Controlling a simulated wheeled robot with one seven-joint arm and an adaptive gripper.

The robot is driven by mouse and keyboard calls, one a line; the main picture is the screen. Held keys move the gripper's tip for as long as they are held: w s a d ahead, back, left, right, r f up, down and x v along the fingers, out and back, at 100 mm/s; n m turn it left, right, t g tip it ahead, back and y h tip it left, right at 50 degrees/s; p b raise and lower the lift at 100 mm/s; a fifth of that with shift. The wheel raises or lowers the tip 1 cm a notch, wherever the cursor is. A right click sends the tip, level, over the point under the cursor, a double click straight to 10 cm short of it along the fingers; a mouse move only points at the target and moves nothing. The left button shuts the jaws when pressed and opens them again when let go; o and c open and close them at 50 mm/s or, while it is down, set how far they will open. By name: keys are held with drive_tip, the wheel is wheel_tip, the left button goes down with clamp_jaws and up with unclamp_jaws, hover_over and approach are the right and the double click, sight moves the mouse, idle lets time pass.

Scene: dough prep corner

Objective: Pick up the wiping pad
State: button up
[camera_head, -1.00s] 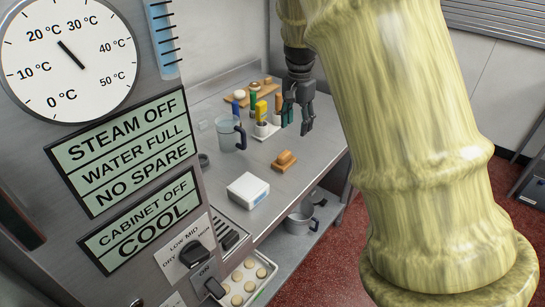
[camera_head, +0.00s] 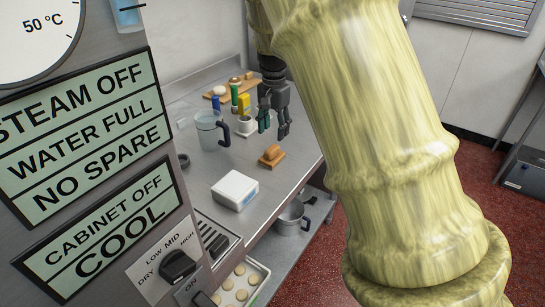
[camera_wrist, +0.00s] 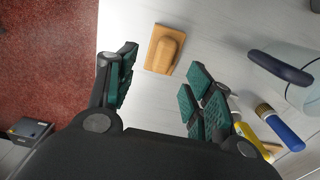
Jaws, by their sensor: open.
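The wiping pad appears to be the tan block with a rounded grip on top (camera_head: 271,157). It lies flat on the steel counter, and it also shows in the wrist view (camera_wrist: 163,50). My gripper (camera_head: 274,130) hangs fingers down above the counter, a little behind the pad in the head view. In the wrist view its green-padded fingers (camera_wrist: 162,80) are spread apart and empty. The pad lies beyond the fingertips, roughly in line with the gap between them, and nothing touches it. None of the pad is hidden in the wrist view.
A clear jug with a dark handle (camera_head: 209,131) and colored-handled tools in a holder (camera_head: 241,104) stand near my gripper. A white box (camera_head: 235,188) lies in front of the pad. The counter (camera_head: 286,178) right of the pad is bare up to its edge.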

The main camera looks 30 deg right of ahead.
sight(272, 148)
drive_tip(key=shift+w+f+p, duration=0.15)
drive_tip(key=shift+f+p, duration=0.2)
drive_tip(key=shift+f, duration=1.15)
drive_tip(key=shift+w+f+p, duration=0.15)
drive_tip(key=shift+f+p, duration=0.15)
drive_tip(key=shift+f, duration=1.15)
drive_tip(key=shift+w+f+p, duration=0.15)
drive_tip(key=shift+f+p, duration=0.2)
drive_tip(key=shift+f, duration=1.15)
drive_tip(key=shift+c, duration=0.2)
drive_tip(key=c, duration=1.1)
drive_tip(key=shift+r, duration=0.1)
wheel_tip(272, 148, up, 10)
drive_tip(key=shift+f+b, duration=0.1)
drive_tip(key=shift+b, duration=0.9)
drive_tip(key=shift+o, duration=1.2)
drive_tip(key=shift+c, duration=0.5)
